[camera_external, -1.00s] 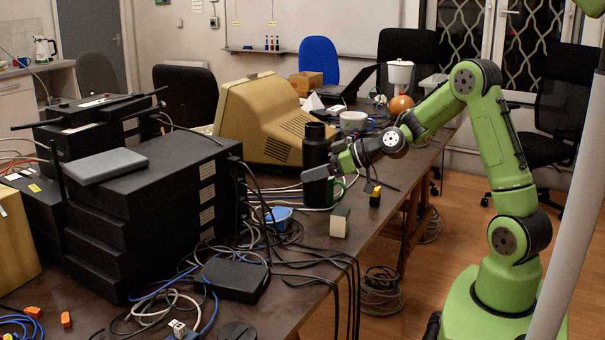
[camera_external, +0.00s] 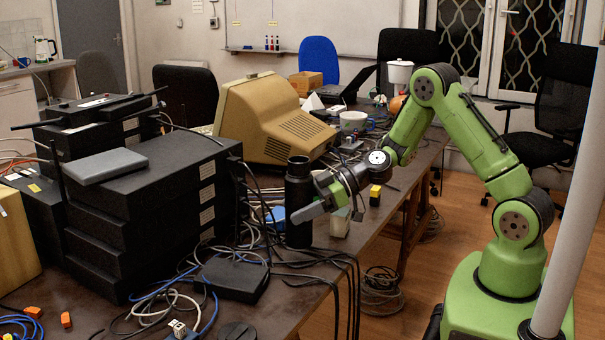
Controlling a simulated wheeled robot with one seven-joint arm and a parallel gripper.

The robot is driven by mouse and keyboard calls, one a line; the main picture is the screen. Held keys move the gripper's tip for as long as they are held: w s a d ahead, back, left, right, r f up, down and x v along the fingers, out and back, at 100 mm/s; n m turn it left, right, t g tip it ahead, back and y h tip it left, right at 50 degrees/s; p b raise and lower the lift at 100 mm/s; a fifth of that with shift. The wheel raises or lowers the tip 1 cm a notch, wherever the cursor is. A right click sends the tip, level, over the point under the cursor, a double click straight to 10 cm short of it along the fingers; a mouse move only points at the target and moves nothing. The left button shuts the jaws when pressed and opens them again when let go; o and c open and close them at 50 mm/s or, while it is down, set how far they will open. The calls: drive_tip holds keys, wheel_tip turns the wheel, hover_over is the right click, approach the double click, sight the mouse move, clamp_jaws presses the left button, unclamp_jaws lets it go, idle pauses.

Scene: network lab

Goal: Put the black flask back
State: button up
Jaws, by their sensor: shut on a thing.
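The black flask (camera_external: 298,204) is upright near the right edge of the table, a little to the right of the stack of black network boxes. My gripper (camera_external: 306,214) is shut on the flask, with one finger showing across its front. The flask's base is at about table height, and I cannot tell whether it touches the table or hangs just above it.
A pale block (camera_external: 341,222) stands just right of the flask, partly hidden by my gripper. A blue object (camera_external: 275,217) and loose cables lie to its left. A black adapter box (camera_external: 233,279) is in front. A yellow-topped block (camera_external: 375,195) and beige monitor (camera_external: 275,120) are behind.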

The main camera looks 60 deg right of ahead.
drive_tip(key=shift+f, duration=1.35)
drive_tip(key=shift+f+b, duration=0.15)
drive_tip(key=shift+b, duration=0.35)
drive_tip(key=o, duration=1.5)
